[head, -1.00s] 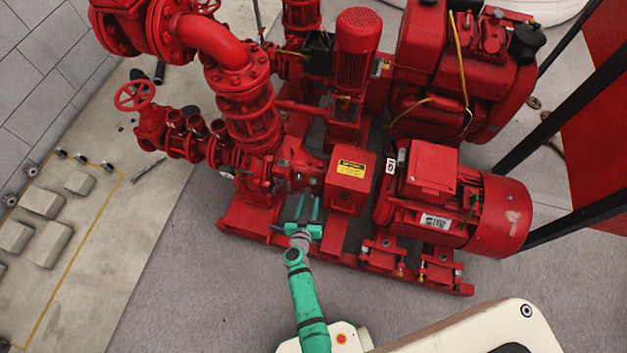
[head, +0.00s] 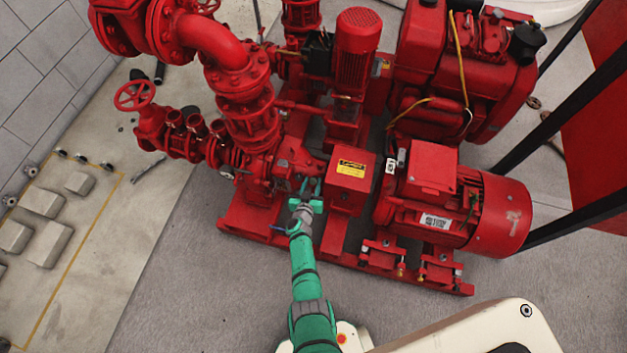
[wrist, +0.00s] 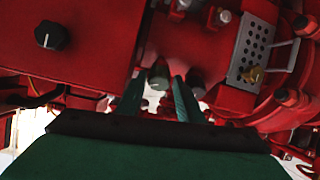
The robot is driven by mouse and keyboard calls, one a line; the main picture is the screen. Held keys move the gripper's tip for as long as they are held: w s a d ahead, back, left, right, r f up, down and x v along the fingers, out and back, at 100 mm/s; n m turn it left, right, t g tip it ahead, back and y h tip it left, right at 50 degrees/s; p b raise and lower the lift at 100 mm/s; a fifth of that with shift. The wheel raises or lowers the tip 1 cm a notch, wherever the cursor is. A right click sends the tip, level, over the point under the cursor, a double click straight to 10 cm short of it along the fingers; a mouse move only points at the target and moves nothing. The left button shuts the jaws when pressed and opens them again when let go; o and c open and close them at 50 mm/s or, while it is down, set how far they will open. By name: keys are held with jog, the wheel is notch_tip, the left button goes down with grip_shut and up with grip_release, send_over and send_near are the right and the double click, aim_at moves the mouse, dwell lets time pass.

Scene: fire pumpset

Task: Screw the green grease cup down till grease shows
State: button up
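My gripper (head: 310,189) is at the red pump (head: 270,172), its two green fingers pointing in beside the pump's shaft housing. In the wrist view the fingers of my gripper (wrist: 159,87) are spread apart. A small dark green cup (wrist: 158,77), likely the grease cup, shows between the fingertips, with a gap to the finger on the left. A second greenish cylinder (wrist: 195,84) stands just outside the right finger. In the head view the cups are too small and covered by my fingers to make out. No grease can be seen.
A red box with a yellow label (head: 351,170) stands close to the right of my gripper. A black knob (wrist: 50,36) sits on a red face in the wrist view, and a perforated grey guard (wrist: 252,48) is at right. The red motor (head: 450,200) stands further right.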

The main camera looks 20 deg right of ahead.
jog(key=shift+x, duration=1)
jog(key=shift+d, duration=0.1)
jog(key=c, duration=0.8)
jog(key=shift+o, duration=0.2)
jog(key=shift+m, duration=0.3)
